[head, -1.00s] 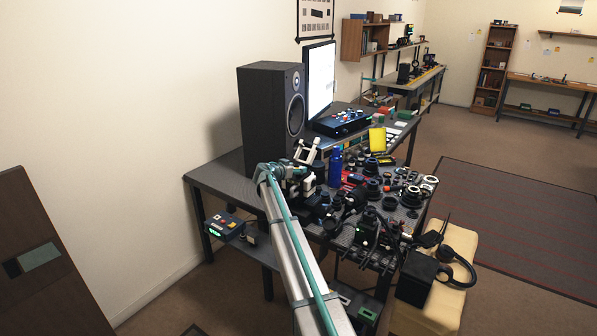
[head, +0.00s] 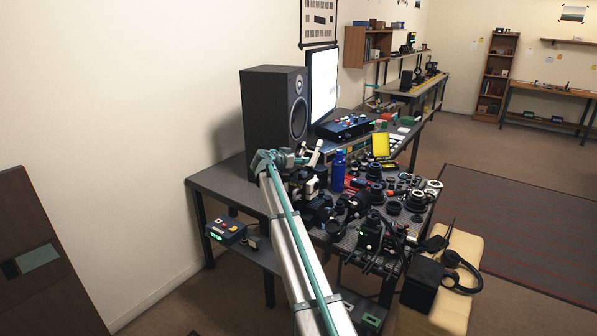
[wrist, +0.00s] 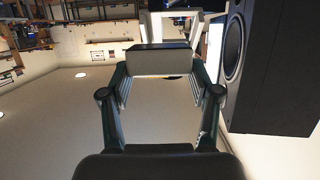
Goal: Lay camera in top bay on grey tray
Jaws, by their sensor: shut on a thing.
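My gripper (wrist: 160,72) is shut on a boxy thing (wrist: 160,61), pale on the near face with a dark edge, which I take to be the camera. It sits between the two fingertips in the wrist view. In the head view my gripper (head: 303,162) is above the left part of the cluttered bench, to the right of the speaker's base. The held thing is too small and too mixed with the fingers to tell there. I cannot make out the grey tray or its top bay; my arm and the parts hide some of the bench.
A tall black speaker (head: 274,112) stands close behind my gripper, and it fills the right of the wrist view (wrist: 275,70). A blue bottle (head: 338,171) stands to the right. Several dark lens parts (head: 375,172) crowd the bench. The bench's left end (head: 215,181) is bare.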

